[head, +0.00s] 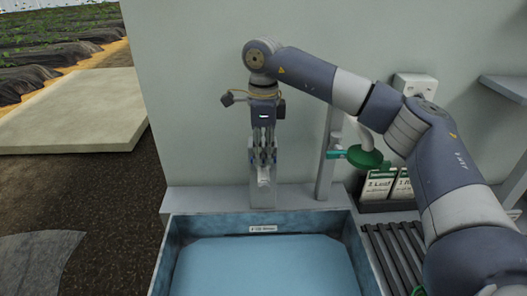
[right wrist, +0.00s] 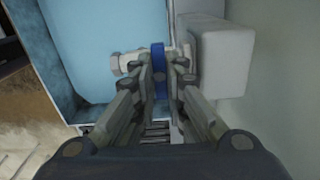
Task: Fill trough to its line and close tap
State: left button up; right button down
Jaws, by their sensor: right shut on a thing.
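The blue trough (head: 169,262) stands at the bottom of the head view. A flat lighter blue area fills its inside; I cannot tell how high it stands against any line. A small white label (head: 263,229) is on its back wall. My right gripper (head: 263,160) points down at the tap behind that wall. In the right wrist view, my right gripper (right wrist: 161,82) is shut on the tap's blue handle (right wrist: 158,58), which sits on a pale tap body (right wrist: 130,64). The trough (right wrist: 62,95) also shows there. My left gripper is not in view.
A green funnel-like part (head: 362,157) hangs right of the post (head: 327,160). Labelled packets (head: 379,186) stand in a dark holder, near a slatted grate (head: 390,252). A wall is close behind the tap. A pale slab (head: 70,112) lies at left.

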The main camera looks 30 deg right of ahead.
aim_at(263, 158)
jog(key=c, duration=1.6)
grip_release()
jog(key=shift+c, duration=0.2)
jog(key=shift+r, duration=0.1)
notch_tip(263, 158, up, 12)
